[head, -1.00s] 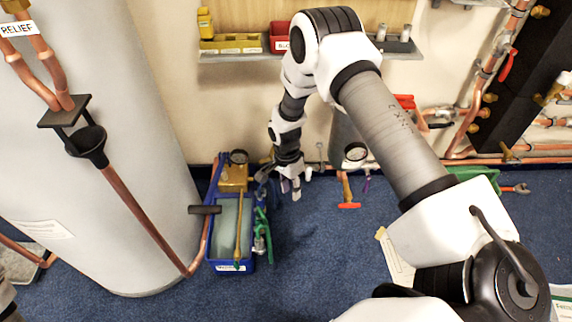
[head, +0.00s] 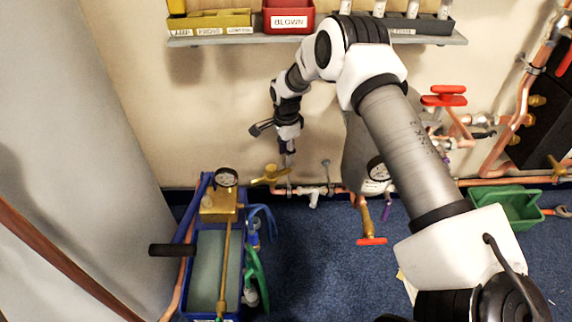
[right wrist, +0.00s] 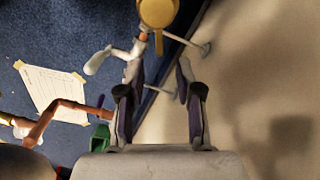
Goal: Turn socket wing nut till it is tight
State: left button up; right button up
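A brass fitting with wing-like ends (head: 270,174), likely the wing nut, sits on the low pipe run by the wall. A round brass part, perhaps the same fitting, shows at the top of the right wrist view (right wrist: 157,12), partly cut off by the frame edge. My right gripper (head: 289,158) points down just above the pipe run, close to the brass fitting. In the right wrist view its two fingers (right wrist: 160,80) stand apart with nothing held between them. The brass part lies beyond the fingertips; contact cannot be told. My left gripper is not in view.
A blue crate (head: 186,240) with a gauged brass pump stands at left, beside the grey tank (head: 125,130). A red-handled valve (head: 371,241) and a green bin (head: 505,205) lie to the right. A shelf (head: 320,41) hangs above. Blue carpet in front is partly clear.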

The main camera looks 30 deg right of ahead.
aim_at(287, 169)
notch_tip(287, 169, down, 7)
jog(key=b, duration=0.3)
jog(key=shift+r, duration=0.1)
grip_shut()
